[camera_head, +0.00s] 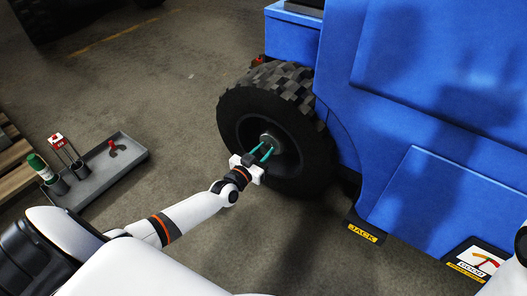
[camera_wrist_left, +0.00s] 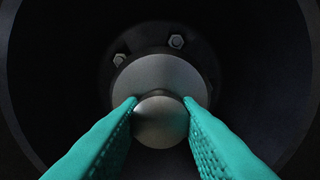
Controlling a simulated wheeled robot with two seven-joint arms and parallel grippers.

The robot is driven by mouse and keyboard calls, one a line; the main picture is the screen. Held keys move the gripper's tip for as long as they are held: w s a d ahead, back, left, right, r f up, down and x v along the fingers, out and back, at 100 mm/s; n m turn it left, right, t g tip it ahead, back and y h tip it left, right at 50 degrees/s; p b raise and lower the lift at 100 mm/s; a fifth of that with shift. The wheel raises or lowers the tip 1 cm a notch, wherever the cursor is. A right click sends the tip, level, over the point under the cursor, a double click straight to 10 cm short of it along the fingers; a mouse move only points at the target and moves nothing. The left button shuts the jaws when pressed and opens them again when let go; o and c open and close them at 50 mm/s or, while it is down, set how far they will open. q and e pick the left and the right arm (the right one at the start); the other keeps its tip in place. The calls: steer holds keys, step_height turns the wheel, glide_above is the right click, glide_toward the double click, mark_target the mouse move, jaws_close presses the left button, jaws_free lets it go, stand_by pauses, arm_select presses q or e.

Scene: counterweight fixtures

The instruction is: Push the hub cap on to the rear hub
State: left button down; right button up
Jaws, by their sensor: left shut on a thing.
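The hub cap (camera_wrist_left: 160,76) is a grey metal disc with a round knob in front. My left gripper (camera_wrist_left: 159,105) has its teal fingers shut on the knob, one on each side. In the head view the left gripper (camera_head: 264,149) reaches into the middle of the rear wheel (camera_head: 236,110), and the hub cap (camera_head: 268,139) shows as a small pale disc at its tips. The cap covers the middle of the rear hub, with bolts (camera_wrist_left: 176,41) showing above it. I cannot tell whether the cap is seated or just in front. My right gripper is out of view.
A blue vehicle body (camera_head: 420,100) stands right of the wheel. A grey tray (camera_head: 108,172) on the floor at left holds a green-capped bottle (camera_head: 39,167) and a red item (camera_head: 117,147). A JACK plate (camera_head: 363,233) sits low on the vehicle. The floor between tray and wheel is clear.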

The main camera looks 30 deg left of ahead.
arm_select(q)
steer(key=shift+w, duration=0.1)
steer(key=c, duration=1)
jaws_free()
steer(key=shift+o, duration=0.2)
